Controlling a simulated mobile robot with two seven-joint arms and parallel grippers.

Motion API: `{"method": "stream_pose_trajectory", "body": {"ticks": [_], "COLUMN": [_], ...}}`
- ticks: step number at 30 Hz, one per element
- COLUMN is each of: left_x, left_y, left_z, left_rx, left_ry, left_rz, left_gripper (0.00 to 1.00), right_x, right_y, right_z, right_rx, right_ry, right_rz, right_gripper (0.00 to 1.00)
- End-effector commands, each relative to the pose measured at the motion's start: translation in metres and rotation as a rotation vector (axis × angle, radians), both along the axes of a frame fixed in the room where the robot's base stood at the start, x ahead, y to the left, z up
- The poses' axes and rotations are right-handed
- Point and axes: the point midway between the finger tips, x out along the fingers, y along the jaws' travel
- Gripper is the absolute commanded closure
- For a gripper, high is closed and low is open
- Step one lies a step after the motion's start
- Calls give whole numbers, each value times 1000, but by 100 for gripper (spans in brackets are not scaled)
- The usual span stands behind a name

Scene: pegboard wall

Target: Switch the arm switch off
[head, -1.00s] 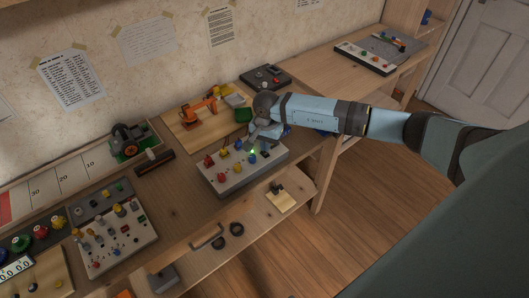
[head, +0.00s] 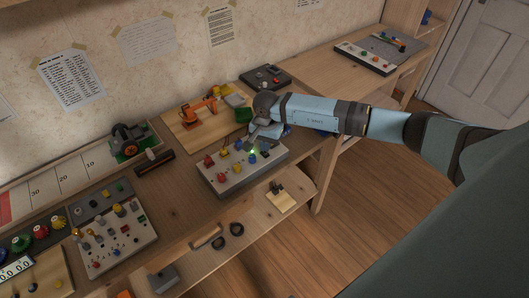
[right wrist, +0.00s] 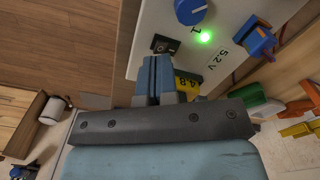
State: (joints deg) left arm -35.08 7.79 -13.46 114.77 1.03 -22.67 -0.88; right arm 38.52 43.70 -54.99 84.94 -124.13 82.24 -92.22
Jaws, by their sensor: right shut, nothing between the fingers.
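The grey control box (head: 235,184) with coloured knobs and plugs stands on the workbench. A lit green lamp (right wrist: 205,38) and a blue knob (right wrist: 190,11) show in the right wrist view. The small black rocker switch (right wrist: 161,44) sits on the panel beside them; I take it for the arm switch. My right gripper (head: 250,143) is over the box, shut and empty. In the right wrist view its fingertips (right wrist: 157,62) are right at the switch and cover part of it; I cannot tell whether they touch. My left gripper is not in view.
An orange toy robot arm (head: 199,112) stands on a wooden board behind the box. A dark box (head: 265,77) is further back. Another panel with knobs (head: 117,241) lies to the left.

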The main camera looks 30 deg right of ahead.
Motion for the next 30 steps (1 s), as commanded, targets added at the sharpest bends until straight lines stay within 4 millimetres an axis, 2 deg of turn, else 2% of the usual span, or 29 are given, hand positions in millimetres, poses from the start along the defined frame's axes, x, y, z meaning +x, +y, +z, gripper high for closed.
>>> {"method": "stream_pose_trajectory", "body": {"ticks": [30], "left_x": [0], "left_y": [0], "left_z": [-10], "left_rx": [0], "left_ry": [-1], "left_rz": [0], "left_gripper": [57], "right_x": [0], "right_y": [0], "right_z": [-12], "right_rx": [0], "right_ry": [0], "right_rz": [0], "right_gripper": [100]}}
